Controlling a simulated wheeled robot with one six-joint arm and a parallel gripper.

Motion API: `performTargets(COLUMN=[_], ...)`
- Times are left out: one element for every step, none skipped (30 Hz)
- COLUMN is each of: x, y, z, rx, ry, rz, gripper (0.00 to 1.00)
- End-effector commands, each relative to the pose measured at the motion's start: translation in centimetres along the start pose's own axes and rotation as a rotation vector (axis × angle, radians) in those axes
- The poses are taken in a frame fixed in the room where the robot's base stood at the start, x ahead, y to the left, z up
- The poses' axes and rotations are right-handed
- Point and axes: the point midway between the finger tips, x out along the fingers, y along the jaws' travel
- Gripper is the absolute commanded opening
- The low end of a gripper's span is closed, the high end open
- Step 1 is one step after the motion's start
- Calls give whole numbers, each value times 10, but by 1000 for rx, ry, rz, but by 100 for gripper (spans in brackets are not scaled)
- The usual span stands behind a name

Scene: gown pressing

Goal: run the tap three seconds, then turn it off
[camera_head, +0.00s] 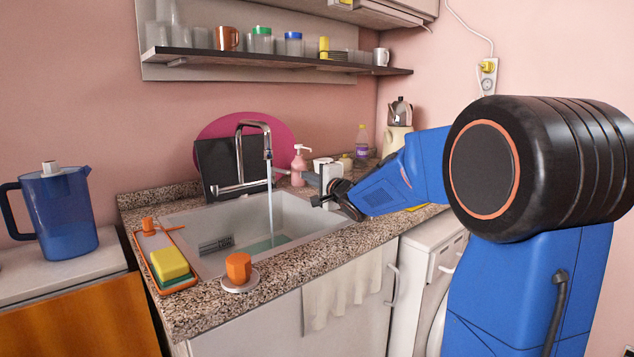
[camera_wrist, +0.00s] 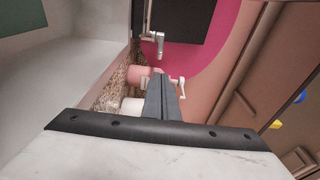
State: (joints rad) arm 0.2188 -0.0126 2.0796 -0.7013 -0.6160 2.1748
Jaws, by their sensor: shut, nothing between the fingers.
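The metal tap (camera_head: 254,125) stands at the back of the sink, its spout bent over the basin. A thin stream of water (camera_head: 271,205) runs from the spout into the sink (camera_head: 300,210). A horizontal metal bar (camera_head: 238,187) shows low at the tap. My gripper (camera_head: 310,180) is over the right side of the sink, to the right of the stream and apart from it. In the wrist view its dark fingers (camera_wrist: 162,82) are together and empty. Part of the tap (camera_wrist: 160,44) shows beyond the fingertips there, not touching them.
A pink soap bottle (camera_head: 299,168) with a white pump stands behind my gripper. A black board (camera_head: 222,165) and a magenta round tray (camera_head: 285,130) lean behind the tap. An orange cup (camera_head: 238,267) and a yellow sponge (camera_head: 170,263) sit along the counter's front left.

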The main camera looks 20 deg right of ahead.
Motion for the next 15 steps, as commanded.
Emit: performTargets(x=[10, 16, 22, 27, 32, 38, 42, 46, 51, 55, 57, 61, 63, 64, 66], y=[1, 1, 0, 0, 1, 0, 0, 1, 1, 0, 0, 0, 0, 0, 0], z=[1, 1, 1, 1, 1, 1, 1, 1, 1, 1, 1, 1, 1, 1, 1], rx=[0, 0, -1, -1, 0, 0, 0, 0, 0, -1, 0, 0, 0, 0, 0], ry=[-2, -3, -3, -2, -2, -2, -2, -2, -2, -2, -2, -2, -1, -1, -1], rz=[1, 1, 0, 0, 0, 0, 0, 1, 1, 1, 0, 0, 0, 0, 0], gripper=[0, 0, 0, 0, 0, 0, 0, 0, 0, 0, 0, 0, 0, 0, 0])
